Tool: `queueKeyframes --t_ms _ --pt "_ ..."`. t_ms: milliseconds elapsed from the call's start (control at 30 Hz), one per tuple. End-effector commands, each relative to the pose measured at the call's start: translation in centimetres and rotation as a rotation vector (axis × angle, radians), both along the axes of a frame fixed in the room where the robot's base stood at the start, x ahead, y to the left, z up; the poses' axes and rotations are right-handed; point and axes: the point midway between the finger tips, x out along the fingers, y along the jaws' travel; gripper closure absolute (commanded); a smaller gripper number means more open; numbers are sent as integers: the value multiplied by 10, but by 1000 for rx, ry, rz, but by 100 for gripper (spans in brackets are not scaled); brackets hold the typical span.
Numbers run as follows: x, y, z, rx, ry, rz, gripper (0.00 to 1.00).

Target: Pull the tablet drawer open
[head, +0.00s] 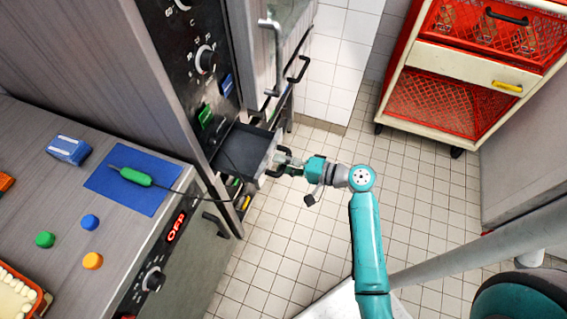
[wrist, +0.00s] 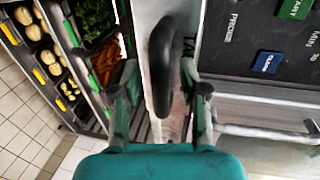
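The tablet drawer (head: 243,150) stands out from the dark control panel in the head view, and its dark inside shows from above. In the wrist view its pale front (wrist: 188,30) carries partly hidden lettering beginning "TA". Its black bow handle (wrist: 160,65) stands upright near the middle of that view. My gripper (head: 281,163) is at the drawer front in the head view. In the wrist view my gripper (wrist: 158,75) has one finger on each side of the handle, with visible gaps, so it looks open. The head view does not show the fingertips clearly.
The panel has knobs (head: 205,60) and a green button (head: 205,115). Another black handle (head: 298,69) is behind the drawer. A counter with a blue mat (head: 133,183) lies left. A red and cream cart (head: 470,70) stands at the back right. The tiled floor (head: 260,255) has free room.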

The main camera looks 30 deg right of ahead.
Motion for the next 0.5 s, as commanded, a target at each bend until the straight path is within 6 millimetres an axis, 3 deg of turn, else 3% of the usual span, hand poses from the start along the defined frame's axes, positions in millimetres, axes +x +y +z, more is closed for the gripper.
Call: queueKeyframes --t_ms 267,500 --pt "-8 -7 3 0 -1 -3 57" --pt "-37 -28 10 0 -2 -6 57"
